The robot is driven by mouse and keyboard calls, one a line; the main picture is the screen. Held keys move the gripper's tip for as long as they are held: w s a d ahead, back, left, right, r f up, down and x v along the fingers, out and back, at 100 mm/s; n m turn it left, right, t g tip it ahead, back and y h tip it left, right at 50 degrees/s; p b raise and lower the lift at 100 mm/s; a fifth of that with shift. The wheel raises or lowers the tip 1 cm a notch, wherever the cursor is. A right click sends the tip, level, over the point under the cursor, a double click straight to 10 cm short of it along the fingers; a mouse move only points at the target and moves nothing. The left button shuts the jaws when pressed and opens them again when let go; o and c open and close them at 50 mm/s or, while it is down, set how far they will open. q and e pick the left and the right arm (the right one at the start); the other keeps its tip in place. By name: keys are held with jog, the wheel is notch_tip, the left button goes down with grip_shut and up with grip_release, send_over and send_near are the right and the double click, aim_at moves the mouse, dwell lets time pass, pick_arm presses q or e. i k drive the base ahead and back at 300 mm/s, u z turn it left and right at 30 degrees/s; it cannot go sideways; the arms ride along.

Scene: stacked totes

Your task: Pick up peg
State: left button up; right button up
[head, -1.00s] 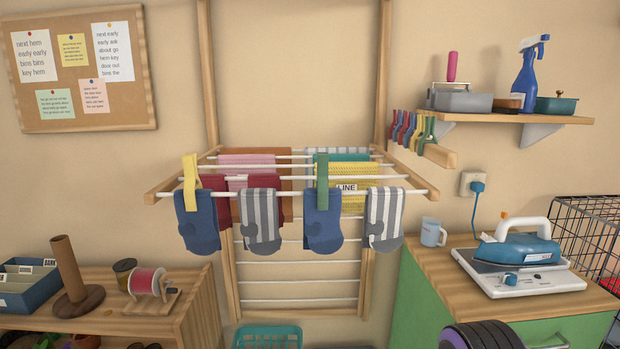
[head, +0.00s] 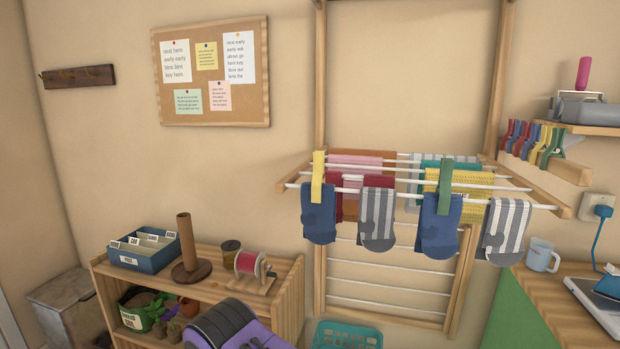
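Several coloured pegs (head: 535,140) in red, blue, yellow and green sit in a row on a wooden bar at the right end of the drying rack. A yellow peg (head: 318,178) is clipped over a blue sock (head: 319,217) on the rack's front rod. A green peg (head: 445,186) is clipped over another blue sock (head: 439,228) on the same rod. Two grey-and-white striped socks (head: 376,213) hang there with no peg seen on them. Neither gripper shows; only a purple and black part of my arm is at the bottom edge.
The wooden drying rack (head: 464,290) carries several cloths behind the socks. A low shelf (head: 297,310) at left holds a blue card box (head: 150,258), a brown post and a red spool. A teal basket (head: 347,337) lies below the rack. A mug (head: 542,255) stands on the right counter.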

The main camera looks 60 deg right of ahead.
aim_at(444, 186)
jog(key=u, duration=0.75)
jog(key=k, duration=1.45)
jog(key=z, duration=1.9)
